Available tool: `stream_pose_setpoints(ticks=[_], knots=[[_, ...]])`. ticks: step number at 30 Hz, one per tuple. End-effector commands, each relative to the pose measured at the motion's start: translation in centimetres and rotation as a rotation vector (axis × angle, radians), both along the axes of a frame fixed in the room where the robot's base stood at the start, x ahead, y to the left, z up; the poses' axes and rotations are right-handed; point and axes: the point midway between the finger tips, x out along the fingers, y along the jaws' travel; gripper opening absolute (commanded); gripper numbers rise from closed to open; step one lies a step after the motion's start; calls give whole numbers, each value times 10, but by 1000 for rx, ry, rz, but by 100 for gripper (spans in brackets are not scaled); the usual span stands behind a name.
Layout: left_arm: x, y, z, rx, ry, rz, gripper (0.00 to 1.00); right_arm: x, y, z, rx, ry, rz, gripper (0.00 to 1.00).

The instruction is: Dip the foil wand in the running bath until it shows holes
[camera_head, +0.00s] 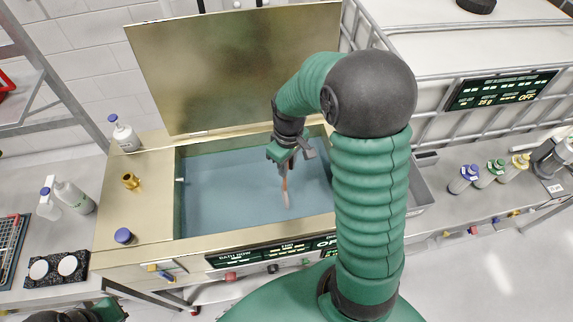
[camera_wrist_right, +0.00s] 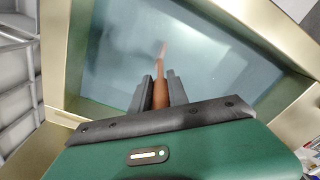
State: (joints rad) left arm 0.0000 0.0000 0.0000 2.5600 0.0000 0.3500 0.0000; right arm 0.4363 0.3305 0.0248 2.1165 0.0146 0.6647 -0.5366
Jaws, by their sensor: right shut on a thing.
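My right gripper (camera_head: 293,158) is over the bath and shut on the wand (camera_head: 285,188), with its fingers around the brown handle. The wand also shows between the fingers in the right wrist view (camera_wrist_right: 160,92). It points down, and its far end is pale and thin. I cannot tell how much of that end is under the liquid, and no holes can be made out. The bath (camera_head: 178,215) is a brass-coloured rectangular tank of blue-grey liquid. Part of my left arm shows at the bottom left edge; its fingers cannot be made out.
A tall brass panel (camera_head: 240,65) stands behind the bath. A white bottle (camera_head: 124,135), a small brass cup (camera_head: 130,181) and a blue-capped container (camera_head: 124,236) are on the left ledge. Several capped bottles stand at right. A display panel (camera_head: 270,253) is on the bath's front.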

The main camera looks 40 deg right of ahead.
Motion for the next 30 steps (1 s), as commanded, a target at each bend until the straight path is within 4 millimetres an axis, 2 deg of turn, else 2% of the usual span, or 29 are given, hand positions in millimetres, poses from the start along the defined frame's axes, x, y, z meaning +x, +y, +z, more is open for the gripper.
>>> stream_pose_setpoints(ticks=[5, 30], knots=[[0, 0, 7, 0, 0, 0, 0, 0, 0, 7, 0, 0, 0, 0], [0, 0, 119, 0, 0, 0, 0, 0, 0, 130, 0, 0, 0, 0]])
